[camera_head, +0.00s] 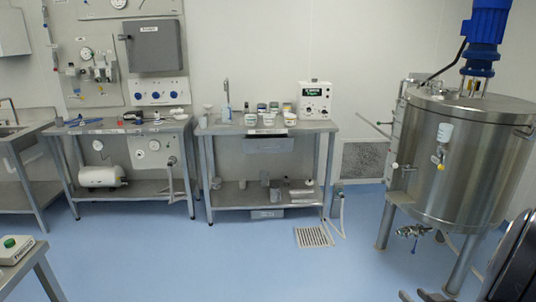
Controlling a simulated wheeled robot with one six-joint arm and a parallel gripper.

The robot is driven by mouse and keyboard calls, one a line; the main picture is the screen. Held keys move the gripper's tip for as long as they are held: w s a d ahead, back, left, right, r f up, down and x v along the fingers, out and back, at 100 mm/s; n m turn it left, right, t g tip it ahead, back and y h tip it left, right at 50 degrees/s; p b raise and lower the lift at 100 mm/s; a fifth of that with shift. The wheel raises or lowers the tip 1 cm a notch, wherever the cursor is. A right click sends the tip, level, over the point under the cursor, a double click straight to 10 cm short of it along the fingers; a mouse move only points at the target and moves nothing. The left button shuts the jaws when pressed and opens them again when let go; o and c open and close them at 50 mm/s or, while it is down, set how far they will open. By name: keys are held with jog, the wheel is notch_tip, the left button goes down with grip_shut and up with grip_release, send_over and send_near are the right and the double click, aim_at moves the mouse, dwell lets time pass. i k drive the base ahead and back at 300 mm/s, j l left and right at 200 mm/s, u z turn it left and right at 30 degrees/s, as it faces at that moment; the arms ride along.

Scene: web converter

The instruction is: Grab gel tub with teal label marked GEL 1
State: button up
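Several small white tubs and jars stand together on the top of the middle steel bench (215,128). Among them are a white tub at the front left (250,119), a white tub beside it (268,118) and a wider white tub with a greenish band (284,117). Their labels are too small to read, so I cannot tell which one is marked GEL 1.
A white instrument box (314,100) stands right of the tubs. A large steel tank (460,165) with a blue motor stands at the right. A bench with a gauge panel (150,150) is to the left. Blue floor before the middle bench is open, with a drain grate (313,237).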

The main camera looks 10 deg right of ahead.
aim_at(250, 119)
jog(key=i+l, duration=0.1)
jog(key=i, duration=3.3)
jog(key=i+u, duration=0.3)
jog(key=i, duration=0.15)
jog(key=i+l+u, duration=0.25)
jog(key=i, duration=0.25)
jog(key=i+l+u, duration=0.15)
jog(key=i+u, duration=0.15)
jog(key=i, duration=0.15)
